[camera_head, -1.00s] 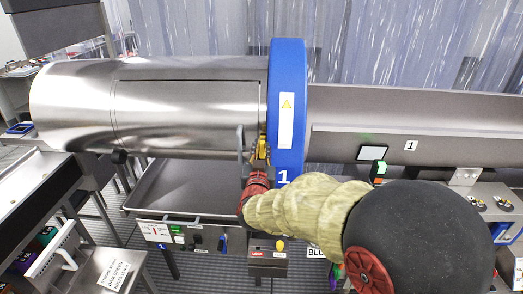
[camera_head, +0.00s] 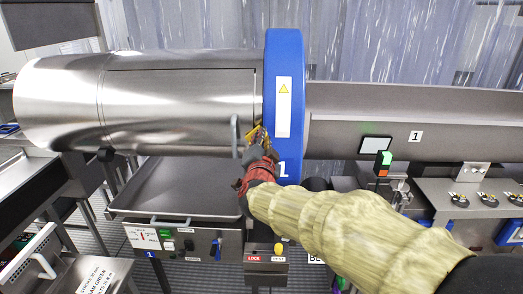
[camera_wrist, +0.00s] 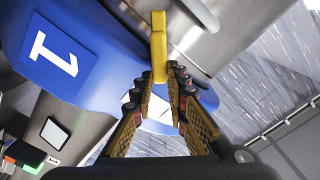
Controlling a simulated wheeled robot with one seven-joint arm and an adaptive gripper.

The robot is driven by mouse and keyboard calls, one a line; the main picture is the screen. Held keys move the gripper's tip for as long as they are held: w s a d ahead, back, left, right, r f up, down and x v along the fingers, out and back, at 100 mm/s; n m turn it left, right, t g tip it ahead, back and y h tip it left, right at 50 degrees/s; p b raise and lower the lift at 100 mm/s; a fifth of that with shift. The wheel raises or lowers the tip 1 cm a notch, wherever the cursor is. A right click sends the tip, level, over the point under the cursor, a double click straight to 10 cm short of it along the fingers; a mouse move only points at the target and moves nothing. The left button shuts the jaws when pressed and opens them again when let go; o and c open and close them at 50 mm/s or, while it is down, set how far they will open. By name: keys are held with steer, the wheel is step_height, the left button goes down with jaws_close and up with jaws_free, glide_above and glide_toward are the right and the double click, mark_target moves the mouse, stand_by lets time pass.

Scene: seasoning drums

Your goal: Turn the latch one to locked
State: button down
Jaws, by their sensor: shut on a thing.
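The latch is a yellow bar (camera_wrist: 158,48) in the wrist view, beside the blue ring (camera_wrist: 85,50) marked 1. In the head view the latch (camera_head: 253,132) is small and tilted, at the seam between the steel drum (camera_head: 180,100) and the blue ring (camera_head: 284,60). My gripper (camera_wrist: 176,78) is shut on the near end of the latch, its fingertips close together around it. In the head view my gripper (camera_head: 263,141) is partly hidden by my own wrist, so the exact hold is hard to see there.
A grey curved handle (camera_head: 235,135) stands on the drum just left of my gripper. A control box (camera_head: 267,258) with a LOCK label and yellow knob is below. A panel with switches (camera_head: 180,242) and a tray (camera_head: 180,190) sit under the drum.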

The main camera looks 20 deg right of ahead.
steer(key=shift+d+f+m+b, duration=0.1)
steer(key=shift+f+m+b, duration=0.2)
steer(key=shift+m+b, duration=0.9)
steer(key=shift+d+f+m+b, duration=0.1)
steer(key=shift+f+m+b, duration=0.15)
steer(key=shift+m+b, duration=1)
steer(key=shift+d+f+m+b, duration=0.1)
steer(key=shift+f+m+b, duration=0.2)
steer(key=shift+m+b, duration=0.9)
steer(key=c, duration=1.8)
jaws_free()
steer(key=shift+s+r, duration=0.1)
steer(key=shift+o, duration=0.2)
steer(key=v, duration=0.8)
steer(key=shift+o, duration=0.4)
